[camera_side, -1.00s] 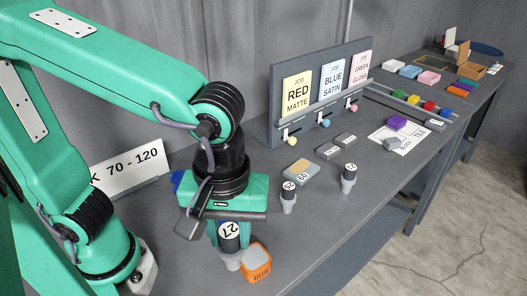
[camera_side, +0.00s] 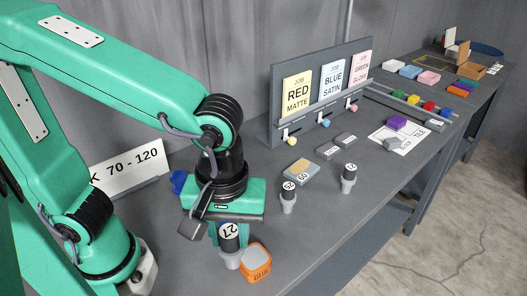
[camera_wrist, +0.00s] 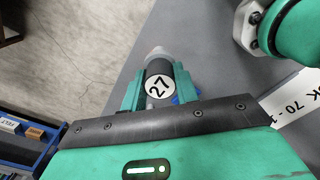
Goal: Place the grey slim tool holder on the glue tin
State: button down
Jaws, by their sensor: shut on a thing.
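My gripper (camera_side: 230,236) is shut on a slim upright holder with a dark body, a round white "27" label and a grey foot; I take this as the grey slim tool holder (camera_side: 231,260). In the wrist view the holder (camera_wrist: 159,86) sits between the green fingers of my gripper (camera_wrist: 160,90). The glue tin (camera_side: 256,264) is a small orange box with a grey top, close to the right of the holder's foot in the side view. Whether they touch, or the foot rests on the table, I cannot tell. The tin is not visible in the wrist view.
Two similar numbered holders (camera_side: 288,199) (camera_side: 348,180) stand to the right on the grey table (camera_side: 315,225). A sanding block (camera_side: 301,171) and dark blocks lie behind them. A job card rack (camera_side: 325,95) stands at the back. The table right of the tin is clear.

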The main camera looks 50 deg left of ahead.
jog(key=w+a+f, duration=0.3)
jog(key=w+f, duration=0.1)
jog(key=w, duration=0.3)
jog(key=shift+f, duration=0.3)
jog(key=shift+a+f, duration=0.1)
jog(key=shift+f, duration=1.9)
jog(key=shift+f, duration=0.1)
jog(key=c, duration=1.1)
grip_release()
notch_tip(320, 180, up, 12)
jog(key=shift+r, duration=0.15)
